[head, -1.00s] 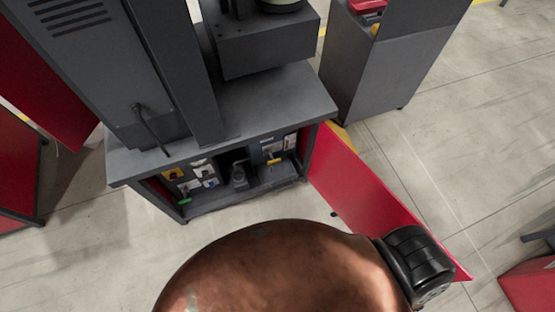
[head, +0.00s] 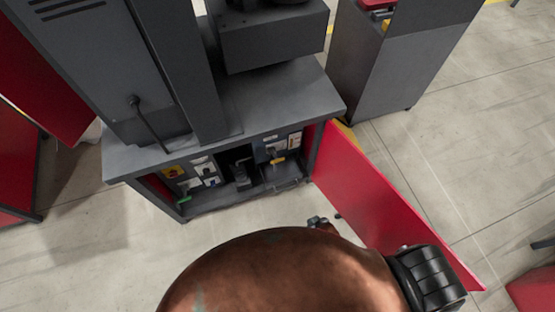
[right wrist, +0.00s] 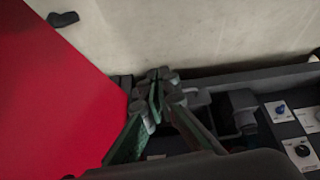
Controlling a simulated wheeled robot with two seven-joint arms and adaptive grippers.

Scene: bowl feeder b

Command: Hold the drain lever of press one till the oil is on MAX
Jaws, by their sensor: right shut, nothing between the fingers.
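Press one (head: 235,100) is the grey machine with an open lower cabinet. Inside the cabinet, a yellow lever (head: 278,160) sits on the right panel and a green lever (head: 183,199) sits low at the left. I cannot tell from labels which is the drain lever, and no oil level is readable. My right gripper (head: 319,222) shows just past my brown arm, in front of the cabinet and beside the open door, apart from both levers. In the right wrist view its fingers (right wrist: 156,82) are together and empty. My left gripper is not in view.
The open red door (head: 385,205) stands right of the cabinet, close to my right arm, and fills the left of the right wrist view (right wrist: 50,100). A dark bottle-like part (head: 241,175) stands mid-cabinet. A grey cabinet (head: 400,65) is at the right.

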